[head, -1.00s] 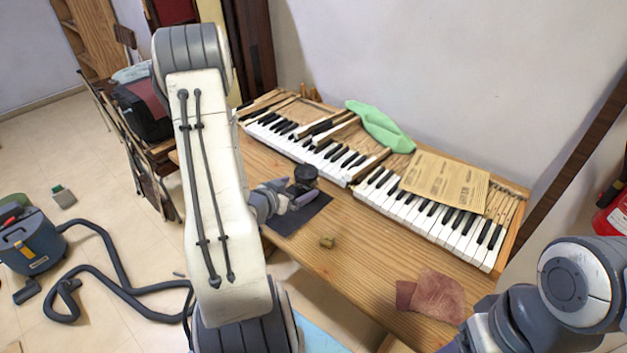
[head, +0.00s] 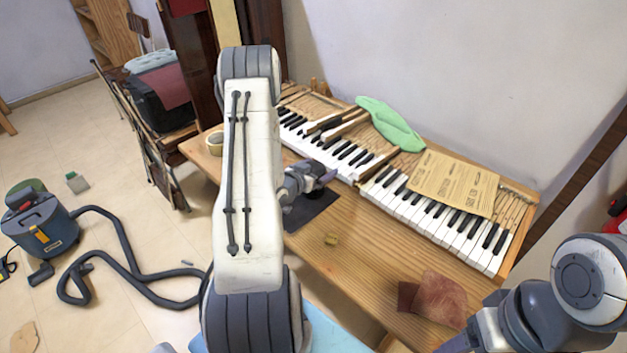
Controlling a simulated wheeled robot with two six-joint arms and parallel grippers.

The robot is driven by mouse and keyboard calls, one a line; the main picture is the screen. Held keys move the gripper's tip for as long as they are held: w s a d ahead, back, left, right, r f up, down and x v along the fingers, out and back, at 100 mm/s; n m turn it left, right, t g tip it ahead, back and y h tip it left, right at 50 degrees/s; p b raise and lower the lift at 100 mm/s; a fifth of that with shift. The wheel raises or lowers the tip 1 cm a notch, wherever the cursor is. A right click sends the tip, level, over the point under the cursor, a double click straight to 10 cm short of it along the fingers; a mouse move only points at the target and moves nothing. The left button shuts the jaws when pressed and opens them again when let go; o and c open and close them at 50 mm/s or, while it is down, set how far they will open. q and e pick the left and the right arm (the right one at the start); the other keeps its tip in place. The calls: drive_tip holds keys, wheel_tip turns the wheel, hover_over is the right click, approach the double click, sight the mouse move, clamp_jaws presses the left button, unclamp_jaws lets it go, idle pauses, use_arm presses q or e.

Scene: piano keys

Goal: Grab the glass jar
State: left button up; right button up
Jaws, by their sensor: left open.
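I cannot make out clear glass of a jar in the head view. A small dark rounded shape (head: 314,168) shows at my left gripper, above the far side of a dark mat (head: 311,212); it may be the jar's lid or part of the gripper. My left gripper (head: 318,180) is open by the dark shape, over the table's left half. My left forearm hides part of the table to its left. My right arm is at the lower right, and its gripper's fingers are not visible.
Piano keys (head: 440,220) run along the back of the wooden table (head: 365,275). A green cloth (head: 390,124) and a brown paper (head: 453,184) lie on them. A round beige item (head: 214,143) is at the left end.

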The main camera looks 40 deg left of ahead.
use_arm(q)
drive_tip(key=shift+w, duration=0.1)
drive_tip(key=shift+c, duration=0.3)
drive_tip(key=c, duration=1.5)
clamp_jaws()
drive_tip(key=shift+r, duration=0.1)
